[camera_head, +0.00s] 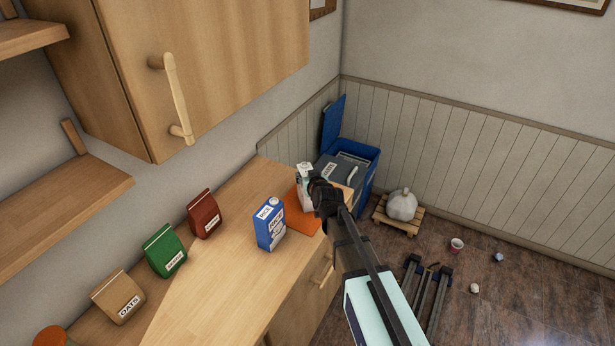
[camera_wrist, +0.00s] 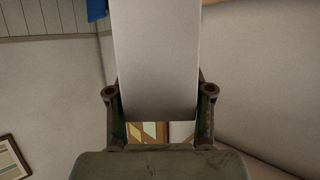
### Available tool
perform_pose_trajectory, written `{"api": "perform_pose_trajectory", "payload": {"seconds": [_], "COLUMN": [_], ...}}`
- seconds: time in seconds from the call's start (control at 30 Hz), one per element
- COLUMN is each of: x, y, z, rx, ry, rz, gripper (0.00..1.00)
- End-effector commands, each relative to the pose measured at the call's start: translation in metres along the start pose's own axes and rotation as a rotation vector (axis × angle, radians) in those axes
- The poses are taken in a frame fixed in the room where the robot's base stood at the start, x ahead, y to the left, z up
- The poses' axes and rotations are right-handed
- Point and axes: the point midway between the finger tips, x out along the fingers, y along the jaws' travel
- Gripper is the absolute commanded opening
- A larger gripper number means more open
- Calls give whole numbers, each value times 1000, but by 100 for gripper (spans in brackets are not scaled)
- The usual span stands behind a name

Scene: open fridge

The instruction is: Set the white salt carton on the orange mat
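The white salt carton (camera_head: 305,179) shows in the head view at the counter's far end, over or on the orange mat (camera_head: 301,225). It looks upright, and its lower right side is hidden by my gripper (camera_head: 318,193). I cannot tell whether its base touches the mat. In the wrist view the carton's plain white face (camera_wrist: 156,60) fills the space between my two fingers, which press on both sides of it. My gripper is shut on the carton. The mat is partly covered by a blue carton and my gripper.
A blue carton (camera_head: 270,226) stands at the mat's left edge, close to the white carton. Red (camera_head: 204,215), green (camera_head: 165,252) and brown (camera_head: 119,297) bags line the counter's back. A blue bin (camera_head: 366,178) with a raised lid stands beyond the counter. The counter's front left is bare.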

Motion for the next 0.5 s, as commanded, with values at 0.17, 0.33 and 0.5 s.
{"api": "perform_pose_trajectory", "payload": {"seconds": [0.17,0.33,0.5], "x": [0,0,-2], "y": [0,0,0], "z": [0,0,-4], "rx": [0,0,0], "ry": [0,0,0], "rz": [0,0,0], "gripper": [76,76,76]}}
